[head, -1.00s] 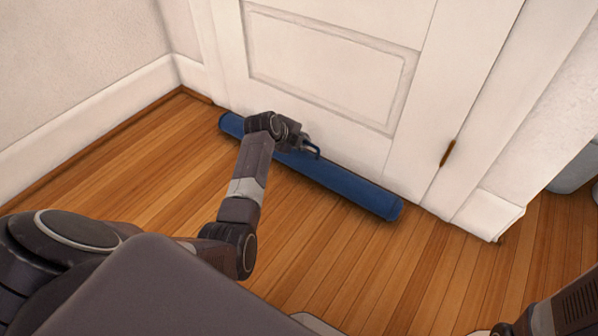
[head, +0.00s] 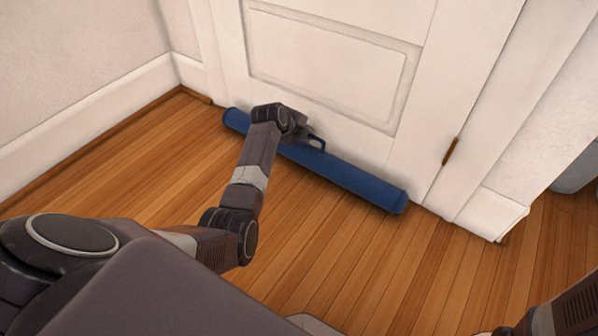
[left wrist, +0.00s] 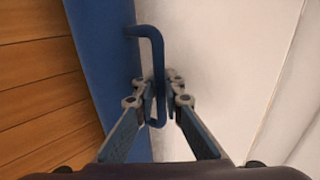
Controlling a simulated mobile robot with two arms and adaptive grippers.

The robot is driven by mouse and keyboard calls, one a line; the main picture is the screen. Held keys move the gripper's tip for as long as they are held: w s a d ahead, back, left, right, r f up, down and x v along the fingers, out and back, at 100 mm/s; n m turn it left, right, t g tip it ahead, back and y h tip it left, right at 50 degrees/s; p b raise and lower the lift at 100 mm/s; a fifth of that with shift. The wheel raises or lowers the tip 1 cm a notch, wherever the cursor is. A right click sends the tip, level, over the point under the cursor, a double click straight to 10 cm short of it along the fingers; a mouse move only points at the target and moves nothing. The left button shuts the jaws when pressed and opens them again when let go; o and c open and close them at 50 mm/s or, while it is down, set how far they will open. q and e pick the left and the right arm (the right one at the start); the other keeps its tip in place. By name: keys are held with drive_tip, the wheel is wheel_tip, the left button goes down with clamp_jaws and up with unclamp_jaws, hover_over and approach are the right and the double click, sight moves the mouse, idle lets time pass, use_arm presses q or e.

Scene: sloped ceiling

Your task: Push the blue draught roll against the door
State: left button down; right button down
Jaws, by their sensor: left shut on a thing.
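The blue draught roll (head: 350,178) lies on the floor along the foot of the white door (head: 330,55), roughly parallel to it. In the left wrist view the roll (left wrist: 103,60) runs beside the pale door (left wrist: 215,75); I cannot tell whether they touch along the whole length. A blue hooked handle (left wrist: 158,55) stands out from the roll. My left gripper (head: 308,138) is over the middle of the roll, its fingers (left wrist: 160,103) shut on this handle. My arm hides part of the roll in the head view. My right gripper is out of view.
Wooden floor (head: 310,240) is clear in front of the roll. A white skirting board (head: 90,105) and wall meet the door frame at left. A brass-coloured hinge (head: 450,151) is on the door's right side. A grey object (head: 577,170) shows at the right edge.

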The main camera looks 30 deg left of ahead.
use_arm(q)
drive_tip(key=shift+w+r, duration=0.2)
drive_tip(key=shift+w, duration=0.2)
drive_tip(key=shift+w, duration=0.15)
drive_tip(key=c, duration=1.9)
unclamp_jaws()
drive_tip(key=shift+d, duration=0.1)
drive_tip(key=shift+s+f, duration=0.15)
drive_tip(key=shift+s, duration=0.05)
drive_tip(key=v, duration=1.2)
drive_tip(key=shift+w, duration=0.2)
